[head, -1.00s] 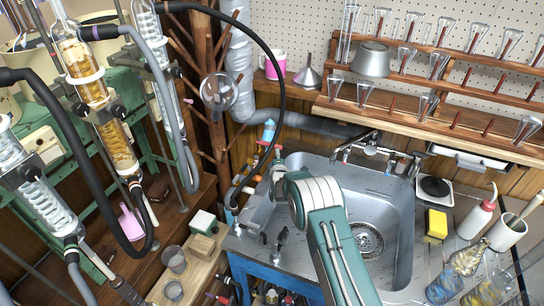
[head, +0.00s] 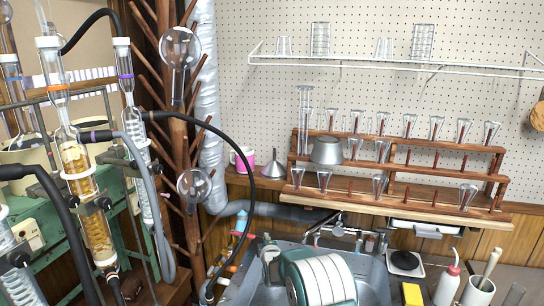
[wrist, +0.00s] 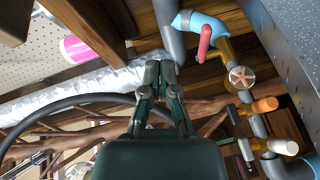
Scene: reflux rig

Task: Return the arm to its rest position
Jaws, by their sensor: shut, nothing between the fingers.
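My gripper (wrist: 160,78) shows in the wrist view with its two dark fingers together and nothing between them. Beyond the fingertips are a silver foil duct (wrist: 95,88) and a dark hose (wrist: 60,103). To their right are pipes with a red-handled valve (wrist: 205,42) and an orange-handled valve (wrist: 265,105); I cannot tell how far away they are. In the head view my green and white arm (head: 322,280) is at the bottom edge, over the sink (head: 375,285). Much of the arm is cut off by the frame, and I cannot make out the fingers there.
Glass condensers (head: 85,200) and a black hose (head: 235,150) stand at the left, beside a wooden rack post (head: 178,130) holding round flasks (head: 180,48). A wooden glassware shelf (head: 400,200) is behind the sink. A squeeze bottle (head: 447,285) stands right of it.

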